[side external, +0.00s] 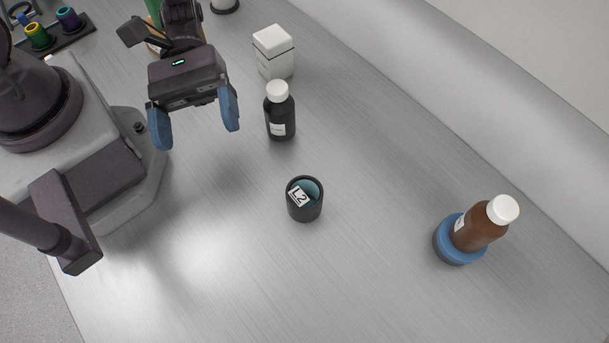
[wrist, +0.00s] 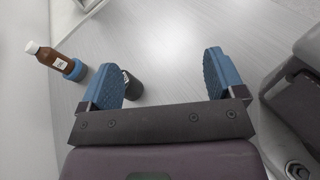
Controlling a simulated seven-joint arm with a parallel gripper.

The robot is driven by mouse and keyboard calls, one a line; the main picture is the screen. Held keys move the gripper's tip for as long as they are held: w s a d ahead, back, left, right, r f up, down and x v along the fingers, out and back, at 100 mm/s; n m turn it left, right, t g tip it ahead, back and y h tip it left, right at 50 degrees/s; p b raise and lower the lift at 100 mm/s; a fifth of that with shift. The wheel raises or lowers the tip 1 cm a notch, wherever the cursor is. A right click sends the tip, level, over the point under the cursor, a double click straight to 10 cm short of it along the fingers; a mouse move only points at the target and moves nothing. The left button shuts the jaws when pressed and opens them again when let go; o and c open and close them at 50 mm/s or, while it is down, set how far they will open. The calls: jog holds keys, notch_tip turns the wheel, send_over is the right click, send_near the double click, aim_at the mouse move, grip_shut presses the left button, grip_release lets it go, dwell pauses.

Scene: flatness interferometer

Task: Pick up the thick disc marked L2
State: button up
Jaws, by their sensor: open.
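The disc marked L2 (side external: 304,199) is a short dark cylinder with a teal top and a white L2 label. It stands on the table near the middle of the side view. In the wrist view the dark cylinder (wrist: 134,88) is partly hidden behind the left finger. My gripper (side external: 196,128) is open and empty, with blue fingers spread wide. It hangs above the table, up and left of the disc in the side view and apart from it. It also shows in the wrist view (wrist: 165,78).
A black bottle with a white cap (side external: 281,115) and a white box (side external: 273,53) stand behind the disc. A brown bottle (side external: 473,230) leans in a blue ring holder (side external: 446,248) at right. A dark rack with coloured pieces (side external: 73,37) is at upper left. Table around the disc is clear.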

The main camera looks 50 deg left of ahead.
jog(key=w+d+f+n+t+h, duration=0.35)
jog(key=n+t, duration=0.25)
jog(key=n, duration=0.2)
jog(key=n+t, duration=0.1)
jog(key=t, duration=0.3)
send_near(290, 182)
jog(key=shift+h, duration=0.35)
jog(key=d, duration=0.1)
jog(key=d+f, duration=0.1)
jog(key=w+d, duration=0.1)
jog(key=d, duration=0.1)
jog(key=shift+f, duration=0.35)
jog(key=shift+w+d+r, duration=0.1)
jog(key=shift+d+r, duration=0.05)
jog(key=shift+d, duration=0.5)
jog(key=shift+w+d, duration=0.15)
jog(key=shift+d, duration=0.85)
jog(key=shift+w+d, duration=0.2)
jog(key=shift+d, duration=0.85)
jog(key=shift+w+d, duration=0.15)
jog(key=shift+d, duration=0.85)
jog(key=shift+r, duration=0.1)
jog(key=c, duration=1.2)
jog(key=shift+r, duration=5)
